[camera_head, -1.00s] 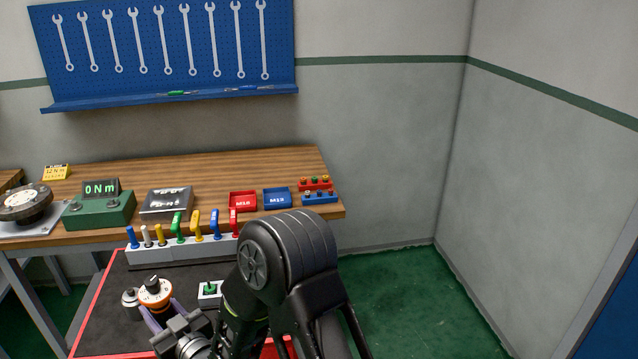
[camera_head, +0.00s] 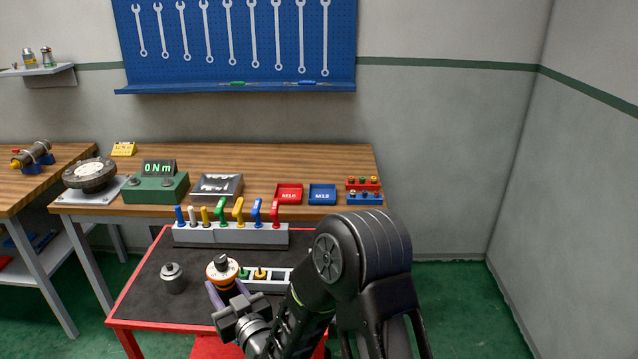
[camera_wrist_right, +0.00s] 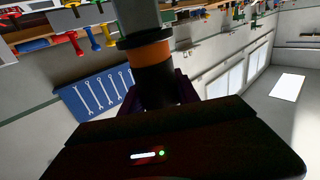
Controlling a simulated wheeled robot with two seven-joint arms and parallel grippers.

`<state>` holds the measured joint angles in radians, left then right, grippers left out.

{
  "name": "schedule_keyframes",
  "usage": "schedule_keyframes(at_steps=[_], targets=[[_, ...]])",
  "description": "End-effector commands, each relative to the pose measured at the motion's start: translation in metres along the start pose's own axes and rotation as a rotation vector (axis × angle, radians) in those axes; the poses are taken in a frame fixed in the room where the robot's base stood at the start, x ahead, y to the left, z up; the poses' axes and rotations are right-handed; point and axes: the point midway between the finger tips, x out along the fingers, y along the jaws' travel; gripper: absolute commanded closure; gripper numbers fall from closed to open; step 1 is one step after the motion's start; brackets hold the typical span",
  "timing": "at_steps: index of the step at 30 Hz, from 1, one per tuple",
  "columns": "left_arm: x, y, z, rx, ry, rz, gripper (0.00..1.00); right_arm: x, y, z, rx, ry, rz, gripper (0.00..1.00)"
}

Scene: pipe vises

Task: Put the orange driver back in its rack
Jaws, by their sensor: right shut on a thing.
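My right gripper (camera_head: 222,292) is shut on a black cylindrical tool with an orange band and pale top (camera_head: 222,270), apparently the orange driver. It is held about upright over the cart. In the right wrist view its orange band (camera_wrist_right: 149,54) and black body show between the fingers, with a grey cylinder beyond. A small pale rack (camera_head: 280,284) with green and yellow-orange knobs lies just right of it, partly hidden by my arm. A long grey rack (camera_head: 230,236) behind holds several coloured handles. I cannot tell which rack is the driver's. My left gripper is out of view.
A grey canister-like object (camera_head: 173,279) stands on the cart's dark top (camera_head: 150,299), left of the held tool. The workbench (camera_head: 290,160) behind carries a torque display (camera_head: 157,184), a red tray (camera_head: 289,194) and a blue tray (camera_head: 322,195). The cart's left side is mostly clear.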

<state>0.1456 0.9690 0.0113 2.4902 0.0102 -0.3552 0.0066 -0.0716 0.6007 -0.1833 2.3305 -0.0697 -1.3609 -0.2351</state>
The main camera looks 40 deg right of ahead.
Motion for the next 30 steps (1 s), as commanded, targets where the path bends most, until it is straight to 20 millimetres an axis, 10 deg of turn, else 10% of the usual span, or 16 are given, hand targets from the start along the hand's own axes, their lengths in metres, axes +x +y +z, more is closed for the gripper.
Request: schedule_keyframes(at_steps=[11,21,30], targets=[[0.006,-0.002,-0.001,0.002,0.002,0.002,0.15,0.044,0.093,-0.036,-0.014,0.009,0.175,1.0],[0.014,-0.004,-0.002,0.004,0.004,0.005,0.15,0.065,0.232,-0.101,-0.009,0.006,0.392,1.0],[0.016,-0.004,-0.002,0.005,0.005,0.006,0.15,0.06,0.294,-0.138,0.001,0.006,0.476,1.0]])
